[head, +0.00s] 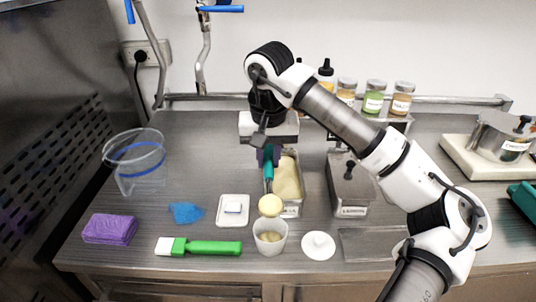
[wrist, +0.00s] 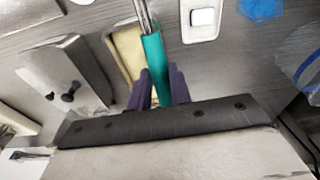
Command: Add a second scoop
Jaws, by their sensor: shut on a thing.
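My gripper (head: 268,156) is shut on the teal handle of a scoop (head: 269,172). In the wrist view its purple fingers (wrist: 161,84) clasp the teal handle (wrist: 153,62), and the scoop's metal shaft runs out of the top edge. A pale yellow ball (head: 270,204) is at the scoop's low end, just above the rim of a translucent cup (head: 270,241). I cannot tell whether it touches the rim. Some yellowish content shows low in the cup. A steel pan of pale yellow ice cream (head: 288,180) stands behind the cup, partly hidden by the scoop and gripper.
A white round lid (head: 318,245) lies right of the cup, and a green-handled spatula (head: 205,247) lies left. A small white dish (head: 233,211), blue cloth (head: 186,212), purple cloth (head: 110,229) and clear container (head: 137,162) stand further left. A lidded steel pan (head: 349,187) is at right.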

